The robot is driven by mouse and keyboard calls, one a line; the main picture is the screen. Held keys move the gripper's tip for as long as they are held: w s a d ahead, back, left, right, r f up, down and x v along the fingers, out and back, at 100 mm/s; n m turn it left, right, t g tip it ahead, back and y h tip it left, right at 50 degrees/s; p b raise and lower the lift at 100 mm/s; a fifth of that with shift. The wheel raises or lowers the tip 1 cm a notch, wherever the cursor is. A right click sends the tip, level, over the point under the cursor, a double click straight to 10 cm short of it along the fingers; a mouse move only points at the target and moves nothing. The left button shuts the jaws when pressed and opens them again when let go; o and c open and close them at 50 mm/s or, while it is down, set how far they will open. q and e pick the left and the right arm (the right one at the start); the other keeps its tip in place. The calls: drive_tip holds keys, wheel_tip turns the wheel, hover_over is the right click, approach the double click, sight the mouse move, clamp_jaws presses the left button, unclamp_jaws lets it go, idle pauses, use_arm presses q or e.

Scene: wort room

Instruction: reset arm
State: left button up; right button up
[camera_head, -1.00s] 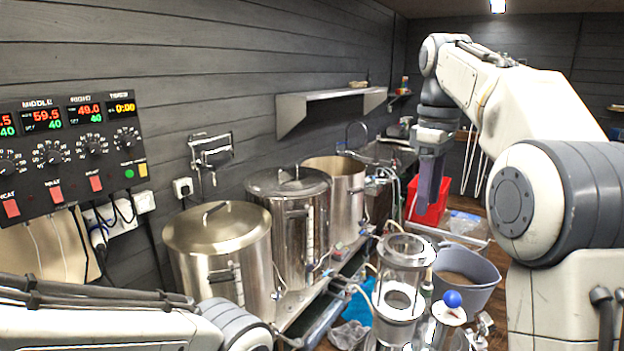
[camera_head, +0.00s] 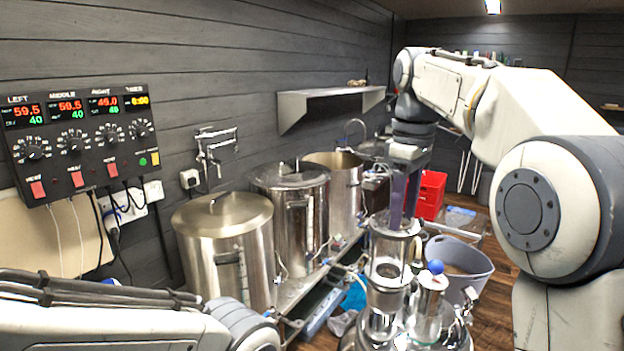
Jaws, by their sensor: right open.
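My right arm comes in from the right. My right gripper (camera_head: 403,200) points down with its dark fingers just above or in front of the tall glass cylinder; I cannot tell if they touch. The gripper is open and nothing shows between the fingers. My left arm reaches in along the bottom left edge, and its gripper is out of the frame.
Steel kettles (camera_head: 228,250) stand in a row along the wall. A control panel (camera_head: 85,140) hangs at left. A glass cylinder (camera_head: 390,250), a blue-topped valve (camera_head: 436,267), a grey tub (camera_head: 470,275) and a red crate (camera_head: 430,195) stand near my right arm.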

drive_tip(key=s+a+f+b, duration=0.35)
drive_tip(key=s+f, duration=0.25)
drive_tip(key=f, duration=0.2)
drive_tip(key=s+a+f+m+b, duration=0.1)
drive_tip(key=s+a+f+b, duration=0.1)
drive_tip(key=s+a+f, duration=0.4)
drive_tip(key=s+a+f+b, duration=0.3)
drive_tip(key=s+f, duration=0.3)
drive_tip(key=f, duration=0.3)
drive_tip(key=s+d+f+m+y+b, duration=0.1)
drive_tip(key=s+f, duration=0.8)
drive_tip(key=shift+d+f+b, duration=0.15)
drive_tip(key=shift+f+b, duration=0.1)
drive_tip(key=shift+b, duration=0.15)
